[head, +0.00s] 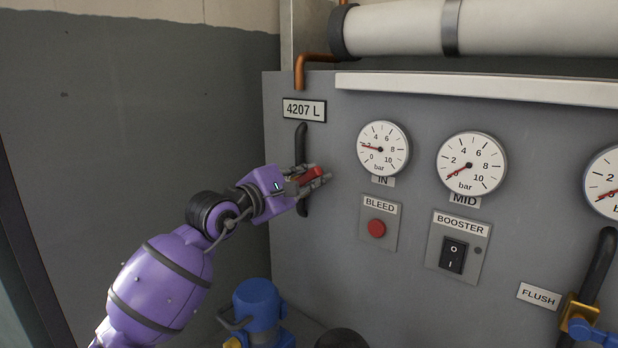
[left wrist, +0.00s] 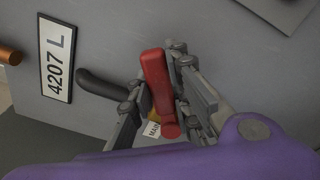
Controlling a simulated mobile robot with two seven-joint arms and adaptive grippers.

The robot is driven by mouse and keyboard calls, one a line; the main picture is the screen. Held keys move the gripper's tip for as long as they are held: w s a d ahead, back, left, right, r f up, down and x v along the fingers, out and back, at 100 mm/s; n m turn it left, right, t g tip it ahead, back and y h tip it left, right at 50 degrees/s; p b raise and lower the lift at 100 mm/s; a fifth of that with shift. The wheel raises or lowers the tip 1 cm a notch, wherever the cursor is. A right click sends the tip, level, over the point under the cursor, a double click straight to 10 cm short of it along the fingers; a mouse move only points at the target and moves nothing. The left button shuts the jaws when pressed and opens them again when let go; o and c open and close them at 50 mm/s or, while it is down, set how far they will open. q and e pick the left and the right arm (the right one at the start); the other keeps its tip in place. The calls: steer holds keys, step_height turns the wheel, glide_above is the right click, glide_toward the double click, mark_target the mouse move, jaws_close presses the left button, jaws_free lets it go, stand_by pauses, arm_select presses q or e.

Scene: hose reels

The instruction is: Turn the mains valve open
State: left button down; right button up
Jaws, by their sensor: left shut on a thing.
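The mains valve's red lever (head: 309,176) sits on the black vertical pipe (head: 301,143) below the "4207 L" plate. The lever lies roughly across the pipe. My left gripper (head: 319,175) is shut on this lever, with its fingers over and under it. In the left wrist view the red lever (left wrist: 156,85) stands between the gripper's two fingers (left wrist: 158,72). A bit of brass and part of a "MAIN" label (left wrist: 152,129) show behind it. Most of the valve body is hidden by the gripper. My right gripper is not in view.
Right of the gripper are the IN gauge (head: 383,160), near 2 bar, the MID gauge (head: 471,175), near 0, a red BLEED button (head: 376,229) and a BOOSTER switch (head: 453,254). A blue fitting (head: 257,305) stands below. A FLUSH valve (head: 580,310) is at lower right.

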arm_select(q)
steer(key=c, duration=1.6)
jaws_free()
steer(key=v, duration=1.2)
